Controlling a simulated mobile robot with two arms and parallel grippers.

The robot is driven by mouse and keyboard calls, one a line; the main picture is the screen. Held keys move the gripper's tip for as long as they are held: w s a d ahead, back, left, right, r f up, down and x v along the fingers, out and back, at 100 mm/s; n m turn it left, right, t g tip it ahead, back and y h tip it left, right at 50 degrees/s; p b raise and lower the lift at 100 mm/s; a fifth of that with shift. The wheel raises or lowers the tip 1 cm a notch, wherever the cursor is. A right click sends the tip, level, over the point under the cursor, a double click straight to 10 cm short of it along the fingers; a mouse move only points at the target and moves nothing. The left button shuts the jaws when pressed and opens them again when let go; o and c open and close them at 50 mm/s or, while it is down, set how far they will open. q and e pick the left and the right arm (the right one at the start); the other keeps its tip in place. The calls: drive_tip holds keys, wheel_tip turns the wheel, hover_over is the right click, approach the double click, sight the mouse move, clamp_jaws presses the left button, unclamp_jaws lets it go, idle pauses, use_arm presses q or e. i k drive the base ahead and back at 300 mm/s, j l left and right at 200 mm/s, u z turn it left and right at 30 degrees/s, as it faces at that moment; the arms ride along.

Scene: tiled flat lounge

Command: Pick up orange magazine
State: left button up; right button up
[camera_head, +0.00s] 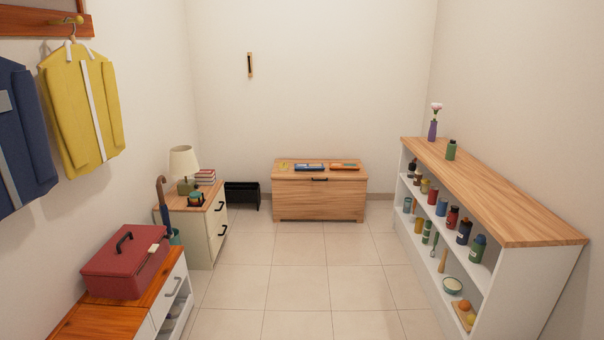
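An orange, flat item (345,166), which looks like the orange magazine, lies on top of the wooden chest (319,200) against the far wall. It lies toward the right end of the chest top. A blue flat item (309,167) lies beside it to the left, and a small yellowish item (284,167) lies farther left. Neither of my grippers shows in the head view.
The tiled floor (300,270) is clear up to the chest. A shelf unit (490,200) with bottles stands along the right. A drawer cabinet (197,228) with a lamp and a low cabinet with a red box (125,268) stand left. A black bin (242,194) sits beside the chest.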

sight(333, 165)
drive_tip(key=i+l+z, duration=0.25)
drive_tip(key=i, duration=0.85)
drive_tip(key=i+z, duration=0.25)
drive_tip(key=i, duration=0.8)
drive_tip(key=i+u, duration=0.1)
drive_tip(key=i, duration=0.4)
drive_tip(key=i+l, duration=0.15)
drive_tip(key=i, duration=0.4)
drive_tip(key=i+l+u, duration=0.15)
drive_tip(key=i, duration=0.35)
drive_tip(key=i+l, duration=0.1)
drive_tip(key=i, duration=0.4)
drive_tip(key=j+u, duration=0.05)
